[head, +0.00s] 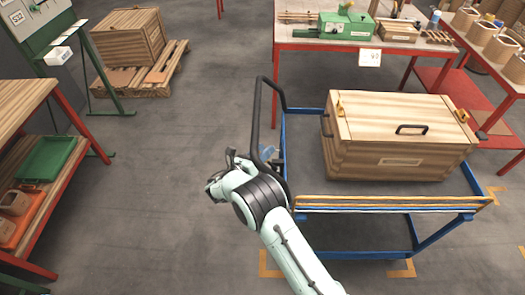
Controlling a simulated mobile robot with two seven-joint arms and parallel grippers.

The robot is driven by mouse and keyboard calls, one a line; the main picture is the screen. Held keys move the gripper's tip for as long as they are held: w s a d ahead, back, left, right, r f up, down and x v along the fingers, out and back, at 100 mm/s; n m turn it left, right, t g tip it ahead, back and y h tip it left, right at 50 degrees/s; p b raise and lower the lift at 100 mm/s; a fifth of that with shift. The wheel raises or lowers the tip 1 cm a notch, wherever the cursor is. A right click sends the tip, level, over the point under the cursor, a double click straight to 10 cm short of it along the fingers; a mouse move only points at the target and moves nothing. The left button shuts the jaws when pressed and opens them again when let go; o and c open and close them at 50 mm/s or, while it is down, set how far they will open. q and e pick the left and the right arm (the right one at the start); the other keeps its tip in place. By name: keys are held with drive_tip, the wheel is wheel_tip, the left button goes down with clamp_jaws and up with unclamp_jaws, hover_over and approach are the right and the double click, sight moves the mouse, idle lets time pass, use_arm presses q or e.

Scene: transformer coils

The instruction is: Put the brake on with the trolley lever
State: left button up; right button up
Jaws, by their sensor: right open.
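The blue trolley (393,200) stands right of centre with a black push handle (256,118) curving up at its left end. My right arm reaches up from the bottom, and my right gripper (226,168) is just left of the handle's lower part. It is open, with nothing seen between its fingers, and my wrist partly hides it. A small blue-grey piece (268,152) shows beside the handle; I cannot tell whether it is the brake lever. No other lever can be made out, and my arm covers the trolley's lower left corner. My left gripper is out of view.
A wooden crate (400,165) with a black grip sits on the trolley. A red workbench (320,41) stands close behind it. A crate on a pallet (165,75) and a shelf with a green tray (45,158) are at left. Floor left of the trolley is clear.

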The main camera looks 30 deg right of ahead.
clamp_jaws()
drive_tip(key=shift+a+f, duration=0.1)
drive_tip(key=w+a+f+n+t+h+b, duration=0.2)
drive_tip(key=a+f+n+t+h, duration=0.1)
drive_tip(key=f+n, duration=0.2)
drive_tip(key=shift+a+n+t, duration=0.3)
drive_tip(key=shift+n, duration=0.6)
